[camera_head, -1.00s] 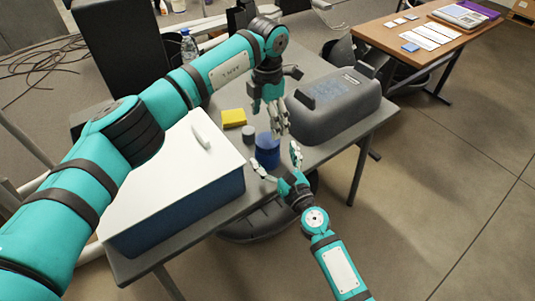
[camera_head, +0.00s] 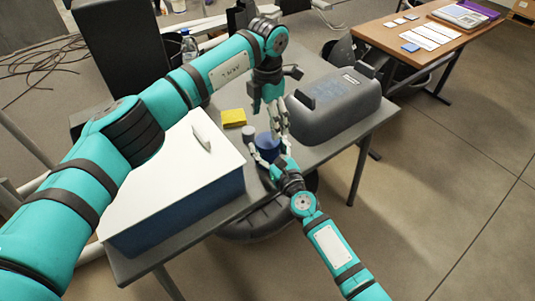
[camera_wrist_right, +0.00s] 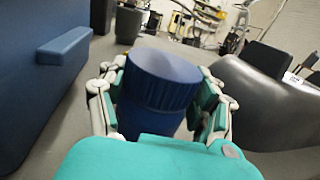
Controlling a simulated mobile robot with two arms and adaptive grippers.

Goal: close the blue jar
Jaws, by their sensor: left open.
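The blue jar (camera_head: 267,148) stands upright near the table's front edge. In the right wrist view, the blue jar (camera_wrist_right: 158,105) has a wider ribbed band at its top and a flat blue top face. My right gripper (camera_head: 268,152) has its fingers on both sides of the jar; I cannot tell whether both press on it. It also shows in the right wrist view (camera_wrist_right: 160,100). My left gripper (camera_head: 279,122) is open, pointing down just above and behind the jar, with no object seen in it.
A large blue box with a white top (camera_head: 175,180) is on the left. A dark grey case (camera_head: 335,105) is on the right. The table's front edge is close to the jar.

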